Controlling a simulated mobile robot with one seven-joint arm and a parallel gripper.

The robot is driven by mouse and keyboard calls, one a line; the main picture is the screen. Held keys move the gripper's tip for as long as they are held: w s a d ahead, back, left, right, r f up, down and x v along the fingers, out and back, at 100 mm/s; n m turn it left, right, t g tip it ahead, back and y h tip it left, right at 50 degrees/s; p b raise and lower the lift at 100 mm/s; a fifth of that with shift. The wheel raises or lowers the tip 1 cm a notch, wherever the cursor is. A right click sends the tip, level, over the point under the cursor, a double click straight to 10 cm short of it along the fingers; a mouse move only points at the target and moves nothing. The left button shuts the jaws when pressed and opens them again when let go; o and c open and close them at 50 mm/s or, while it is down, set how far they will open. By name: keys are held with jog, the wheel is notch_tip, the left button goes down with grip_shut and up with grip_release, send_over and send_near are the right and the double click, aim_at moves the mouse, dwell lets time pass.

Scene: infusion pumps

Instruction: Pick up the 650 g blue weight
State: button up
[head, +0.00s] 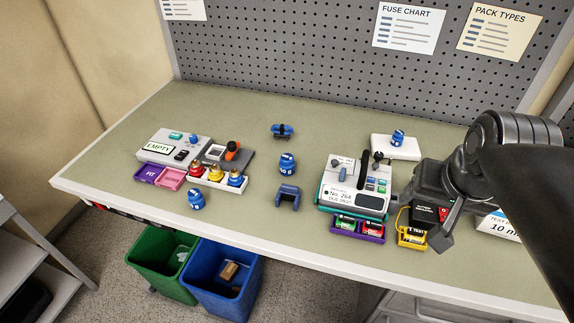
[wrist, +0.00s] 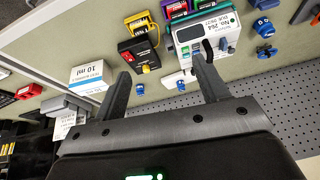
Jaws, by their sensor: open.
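Several blue weights stand on the bench, and their full markings are too small to read. One blue weight (head: 287,163) is mid-bench, with a partial "00 G" showing; it is also in the wrist view (wrist: 263,28). Another blue weight (head: 196,199) stands near the front edge at left. A third blue weight (head: 397,138) sits on a white pad (head: 378,147) at the back; it shows in the wrist view (wrist: 181,85) between my fingers in the picture. My gripper (wrist: 160,76) is open and empty, above the right side of the bench, apart from every weight.
A pump (head: 355,187) stands right of centre, with battery trays before it. A blue bracket (head: 288,197) and a blue clamp (head: 282,131) lie mid-bench. A rack (head: 217,182) holds coloured weights at left. Part of the right bench is hidden behind my arm.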

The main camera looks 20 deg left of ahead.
jog(key=w+a+r+m+g, duration=0.1)
jog(key=w+a+g, duration=0.1)
jog(key=w+a, duration=0.65)
jog(key=m+g, duration=0.3)
send_over(287, 157)
jog(key=f, duration=1.3)
jog(key=shift+s+d+f, duration=0.2)
jog(key=shift+s+d, duration=0.05)
jog(key=shift+d, duration=0.15)
notch_tip(287, 157, down, 6)
jog(key=shift+a+r, duration=0.1)
jog(key=shift+a, duration=0.05)
jog(key=f, duration=0.5)
jog(key=shift+w+a, duration=0.25)
grip_shut()
